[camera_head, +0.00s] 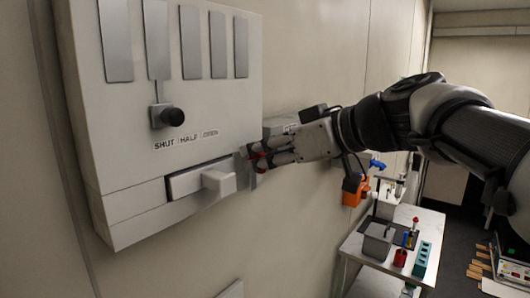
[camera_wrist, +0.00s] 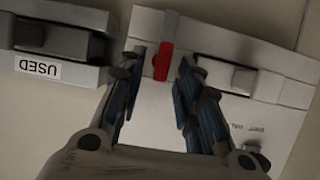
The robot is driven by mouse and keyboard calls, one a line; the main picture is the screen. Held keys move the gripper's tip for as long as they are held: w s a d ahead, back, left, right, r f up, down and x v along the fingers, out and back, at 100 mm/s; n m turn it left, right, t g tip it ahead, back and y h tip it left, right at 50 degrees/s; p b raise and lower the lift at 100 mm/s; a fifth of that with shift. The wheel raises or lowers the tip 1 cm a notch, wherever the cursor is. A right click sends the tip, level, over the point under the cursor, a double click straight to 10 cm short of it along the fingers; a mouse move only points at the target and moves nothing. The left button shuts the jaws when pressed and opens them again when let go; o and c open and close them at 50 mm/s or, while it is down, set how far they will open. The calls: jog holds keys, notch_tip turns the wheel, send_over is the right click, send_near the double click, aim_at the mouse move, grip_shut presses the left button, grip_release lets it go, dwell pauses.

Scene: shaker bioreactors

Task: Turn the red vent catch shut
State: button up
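The red vent catch (camera_wrist: 164,62) is a narrow red bar on the side of the white vent box (camera_head: 120,205). In the wrist view it stands nearly upright in the picture, between my fingertips. My gripper (camera_wrist: 161,78) is open around it, with a small gap visible on either side. In the head view my gripper (camera_head: 268,157) reaches in from the right to the box's lower right edge. Only a bit of red shows there, and the fingers partly hide the catch.
The box carries a black knob (camera_head: 172,117) above a SHUT/HALF/OPEN label, and a pale block handle (camera_head: 218,183). A grey unit labelled USED (camera_wrist: 55,45) sits beside the box.

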jog(key=shift+d, duration=0.1)
jog(key=shift+c, duration=0.2)
grip_shut()
dwell(0.4)
jog(key=m, duration=0.1)
jog(key=m+g+y, duration=0.1)
jog(key=shift+w+d+m, duration=0.2)
jog(key=shift+w+m, duration=0.1)
jog(key=m+y, duration=0.1)
jog(key=m, duration=0.1)
jog(key=m+g+y, duration=0.1)
jog(key=m, duration=0.1)
jog(key=w+f+m+g+y+p, duration=0.1)
jog(key=m, duration=0.1)
jog(key=shift+d+y, duration=0.3)
jog(key=shift+d, duration=0.05)
jog(key=m+y, duration=0.1)
jog(key=m, duration=0.1)
jog(key=f+m+y, duration=0.1)
jog(key=m, duration=0.1)
jog(key=shift+m, duration=0.3)
dwell(0.3)
